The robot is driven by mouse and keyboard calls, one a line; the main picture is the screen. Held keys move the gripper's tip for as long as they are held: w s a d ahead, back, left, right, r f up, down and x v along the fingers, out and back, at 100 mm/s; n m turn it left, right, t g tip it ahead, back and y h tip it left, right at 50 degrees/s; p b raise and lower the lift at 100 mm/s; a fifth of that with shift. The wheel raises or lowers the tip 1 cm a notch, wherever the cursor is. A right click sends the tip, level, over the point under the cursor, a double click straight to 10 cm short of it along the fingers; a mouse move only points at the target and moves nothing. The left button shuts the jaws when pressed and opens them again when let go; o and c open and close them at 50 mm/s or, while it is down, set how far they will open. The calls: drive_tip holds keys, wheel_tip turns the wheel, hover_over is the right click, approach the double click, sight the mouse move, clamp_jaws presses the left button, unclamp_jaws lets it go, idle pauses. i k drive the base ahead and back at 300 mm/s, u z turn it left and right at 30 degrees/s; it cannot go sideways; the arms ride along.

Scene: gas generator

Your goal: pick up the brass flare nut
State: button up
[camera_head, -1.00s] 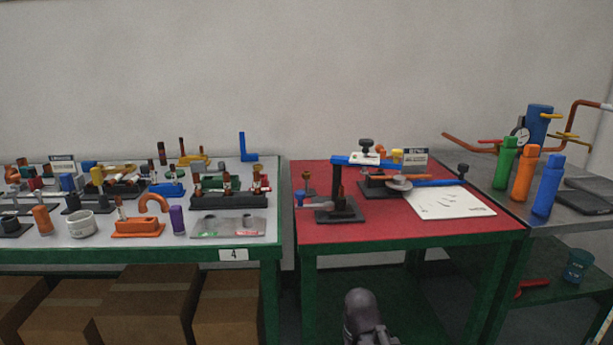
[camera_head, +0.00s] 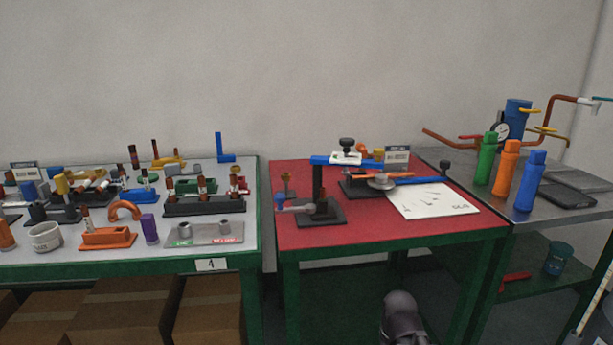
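I cannot make out the brass flare nut with certainty. A small brass-coloured piece (camera_head: 287,181) stands at the left rear of the red-topped table (camera_head: 300,233); it is too small to tell whether it is the nut. A yellowish piece (camera_head: 378,154) shows behind the blue-armed fixture on the same table. A dark grey rounded part of my arm shows at the bottom, in front of the red table. My gripper's fingers are not visible.
The left table (camera_head: 100,258) is crowded with fittings and holders; cardboard boxes (camera_head: 125,308) sit beneath it. A black fixture (camera_head: 322,208) and a white sheet (camera_head: 440,203) lie on the red table. Green, orange and blue bottles (camera_head: 530,182) stand on the right bench. The red table's front strip is clear.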

sight(285, 176)
drive_tip(key=z, duration=0.75)
drive_tip(key=k, duration=1.3)
drive_tip(key=u, duration=0.6)
drive_tip(key=i, duration=1)
